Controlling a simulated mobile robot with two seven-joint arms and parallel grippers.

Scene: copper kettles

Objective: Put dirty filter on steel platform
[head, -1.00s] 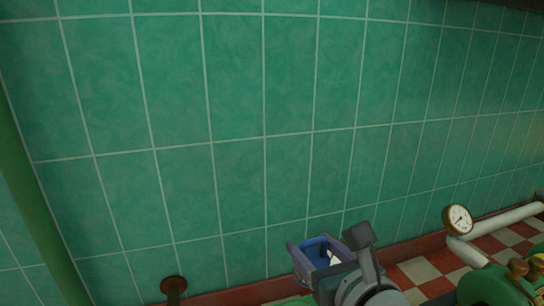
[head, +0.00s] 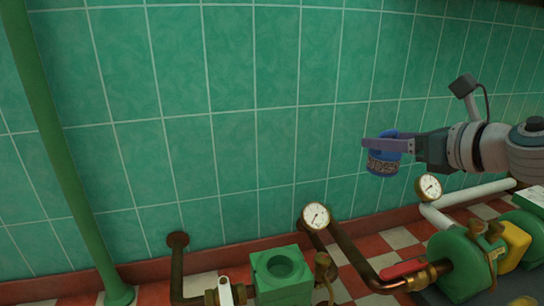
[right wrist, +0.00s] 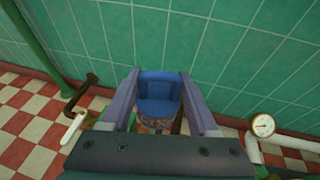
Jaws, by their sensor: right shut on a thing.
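The dirty filter (head: 382,160) is a blue cylinder with a brownish, patterned lower band. My right gripper (head: 388,146) is shut on it and holds it in the air in front of the green tiled wall, at the right of the head view. In the right wrist view the filter (right wrist: 158,95) sits between the two purple-grey fingers of the gripper (right wrist: 160,100). I do not see a steel platform that I can make out in either view. My left gripper is not in view.
A green block with a round opening (head: 281,275) stands below among brown pipes. Gauges (head: 315,216) (head: 428,187), a red-handled valve (head: 402,269) and a green machine (head: 459,265) are to its right. A green pole (head: 62,160) rises at left.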

